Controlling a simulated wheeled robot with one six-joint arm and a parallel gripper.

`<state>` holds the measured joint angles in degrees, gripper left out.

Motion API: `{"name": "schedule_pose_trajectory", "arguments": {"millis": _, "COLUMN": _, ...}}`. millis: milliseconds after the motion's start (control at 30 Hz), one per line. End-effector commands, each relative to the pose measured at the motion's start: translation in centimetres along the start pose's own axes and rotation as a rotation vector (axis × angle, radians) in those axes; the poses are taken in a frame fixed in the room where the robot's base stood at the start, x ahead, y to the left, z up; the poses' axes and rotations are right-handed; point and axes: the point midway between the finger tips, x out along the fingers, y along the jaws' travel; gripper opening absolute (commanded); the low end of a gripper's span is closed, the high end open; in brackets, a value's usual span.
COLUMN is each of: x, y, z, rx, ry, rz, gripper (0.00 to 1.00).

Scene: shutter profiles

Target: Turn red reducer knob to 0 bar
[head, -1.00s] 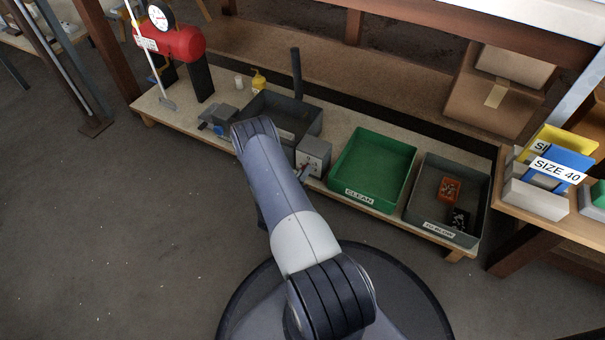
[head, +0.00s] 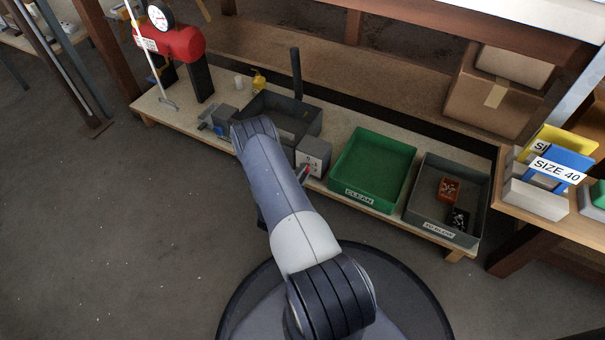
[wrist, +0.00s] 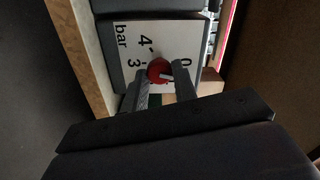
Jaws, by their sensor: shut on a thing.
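The red reducer knob (wrist: 157,69) sits on a white dial face (wrist: 127,72) in the wrist view. The face carries "bar", "4", "3" and a partly hidden "0". A short white pointer on the knob points right and slightly down in the picture, toward the side of the "0". My gripper (wrist: 161,79) has a finger on each side of the knob and is shut on it. In the head view the grey reducer box (head: 321,153) stands at the shelf's front edge, with the knob (head: 307,169) a small red spot; my arm hides much around it.
A green tray (head: 365,191) marked "CLEAN" stands right of the box, then a grey bin (head: 415,212) holding small parts. A dark grey bin (head: 318,122) stands behind the box. A red tank (head: 184,44) with a round gauge (head: 160,17) is at far left. The floor in front is clear.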

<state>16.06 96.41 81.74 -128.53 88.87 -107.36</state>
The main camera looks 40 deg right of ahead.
Motion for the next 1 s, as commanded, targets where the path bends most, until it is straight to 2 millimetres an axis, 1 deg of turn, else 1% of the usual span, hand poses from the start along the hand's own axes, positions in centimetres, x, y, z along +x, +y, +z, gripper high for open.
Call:
{"name": "schedule_pose_trajectory", "arguments": {"millis": 200, "x": -0.08, "y": 0.08, "z": 0.01, "rx": -0.141, "ry": -0.002, "rz": 0.002, "gripper": 0.04}}
{"name": "schedule_pose_trajectory", "arguments": {"millis": 400, "x": -0.08, "y": 0.08, "z": 0.01, "rx": -0.222, "ry": -0.002, "rz": 0.002, "gripper": 0.04}}
{"name": "schedule_pose_trajectory", "arguments": {"millis": 600, "x": -0.09, "y": 0.08, "z": 0.01, "rx": -0.258, "ry": -0.002, "rz": 0.002, "gripper": 0.04}}
{"name": "schedule_pose_trajectory", "arguments": {"millis": 1000, "x": -0.09, "y": 0.08, "z": 0.0, "rx": -0.265, "ry": -0.002, "rz": 0.002, "gripper": 0.04}}
